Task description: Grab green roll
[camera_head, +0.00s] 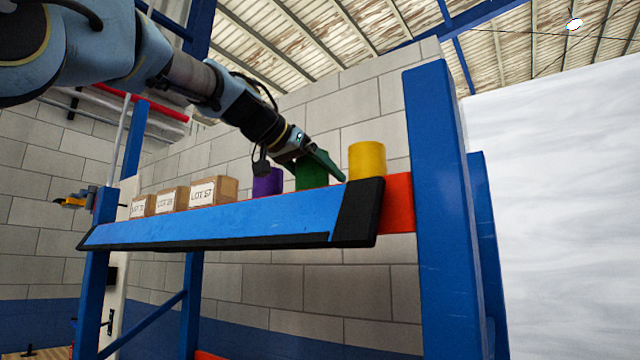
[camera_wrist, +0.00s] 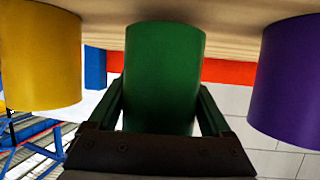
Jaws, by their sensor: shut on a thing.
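The green roll (camera_head: 311,176) stands on the blue-fronted shelf (camera_head: 215,218), between the purple roll (camera_head: 267,182) and the yellow roll (camera_head: 366,160). My gripper (camera_head: 322,163) reaches over the shelf at the green roll. In the wrist view the green roll (camera_wrist: 164,75) fills the middle, between the two green fingers of my gripper (camera_wrist: 160,105). The fingers are shut on it, one on each side. The yellow roll (camera_wrist: 40,55) is at the left there and the purple roll (camera_wrist: 297,85) at the right, both apart from the fingers. The lower part of the green roll is partly hidden in the head view.
Several cardboard boxes (camera_head: 213,191) with lot labels stand on the shelf to the left. A blue rack post (camera_head: 443,200) rises at the right, close to the yellow roll. A grey block wall (camera_head: 300,285) is behind. Open space lies above the shelf.

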